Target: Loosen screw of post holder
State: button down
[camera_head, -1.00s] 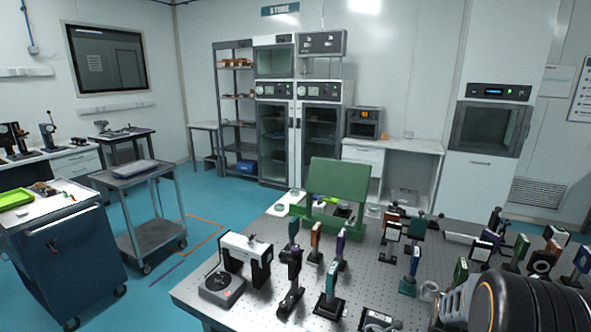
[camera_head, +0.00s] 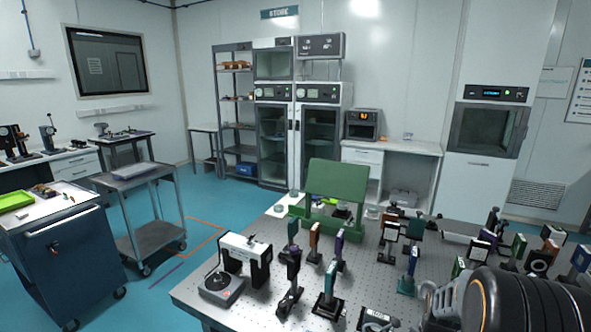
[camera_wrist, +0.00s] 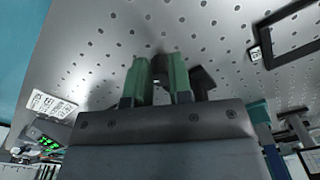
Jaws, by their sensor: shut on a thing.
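In the wrist view my gripper (camera_wrist: 159,72) shows two green fingers close to the perforated metal table top (camera_wrist: 105,60). A small dark piece (camera_wrist: 159,68) sits between the fingertips, and the fingers are shut on it. It looks like the screw of a post holder, but its shape is mostly hidden. A black part (camera_wrist: 203,82) shows just right of the fingers, probably the post holder or its base. In the head view my arm fills the lower right corner, and the fingertips are not clear there.
A green stand (camera_head: 337,185) is at the table's back. Several mounted optics crowd the right side. A blue cabinet (camera_head: 75,262) and a grey cart (camera_head: 155,240) stand off left.

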jog(key=shift+s+a+f, duration=0.25)
jog(key=shift+a+f, duration=0.25)
jog(key=shift+f, duration=0.2)
jog(key=shift+r, duration=0.1)
jog(key=shift+w+r+p, duration=0.25)
jog(key=shift+r+p, duration=0.25)
jog(key=shift+p, duration=0.1)
notch_tip(320, 180, up, 5)
jog(key=p, duration=0.3)
jog(key=shift+d+r+p, duration=0.1)
jog(key=shift+p, duration=0.3)
